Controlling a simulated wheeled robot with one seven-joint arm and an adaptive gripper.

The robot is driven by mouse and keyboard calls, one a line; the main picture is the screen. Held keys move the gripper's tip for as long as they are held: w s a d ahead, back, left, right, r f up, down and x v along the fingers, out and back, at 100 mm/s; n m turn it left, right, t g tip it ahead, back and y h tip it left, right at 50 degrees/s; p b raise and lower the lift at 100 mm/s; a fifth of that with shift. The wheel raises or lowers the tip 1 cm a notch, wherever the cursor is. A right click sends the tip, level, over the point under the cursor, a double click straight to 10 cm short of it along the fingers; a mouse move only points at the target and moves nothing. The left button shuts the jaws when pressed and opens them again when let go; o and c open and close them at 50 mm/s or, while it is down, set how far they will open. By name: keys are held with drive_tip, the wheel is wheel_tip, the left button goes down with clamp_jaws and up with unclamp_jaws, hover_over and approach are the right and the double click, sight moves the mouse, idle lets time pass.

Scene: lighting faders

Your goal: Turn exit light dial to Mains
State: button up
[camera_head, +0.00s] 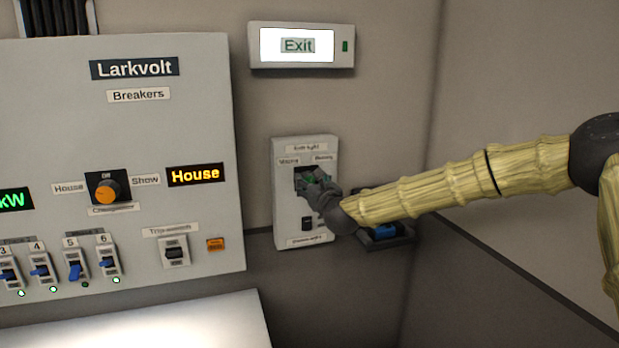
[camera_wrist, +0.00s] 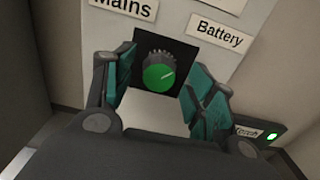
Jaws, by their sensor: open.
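The exit light dial (camera_wrist: 158,76) is a round green-faced knob with a dark ridged rim on a black square. Its pale pointer line slants up and right, roughly toward the Battery label (camera_wrist: 216,36). The Mains label (camera_wrist: 125,6) is at the upper left of the dial. My gripper (camera_wrist: 166,84) is open, with one teal-padded finger on each side of the dial; I cannot tell whether either touches it. In the head view my gripper (camera_head: 318,184) is at the exit light panel (camera_head: 283,215) and hides most of the dial.
A lit Exit sign (camera_head: 300,46) hangs above the panel. A dark lower switch (camera_head: 307,223) sits on the panel below my gripper. A dark holder with a blue item (camera_head: 385,232) is behind my arm. The Larkvolt breaker board (camera_head: 130,130) stands to the left.

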drive_tip(key=shift+x, duration=0.8)
drive_tip(key=c, duration=1)
drive_tip(key=shift+c, duration=0.2)
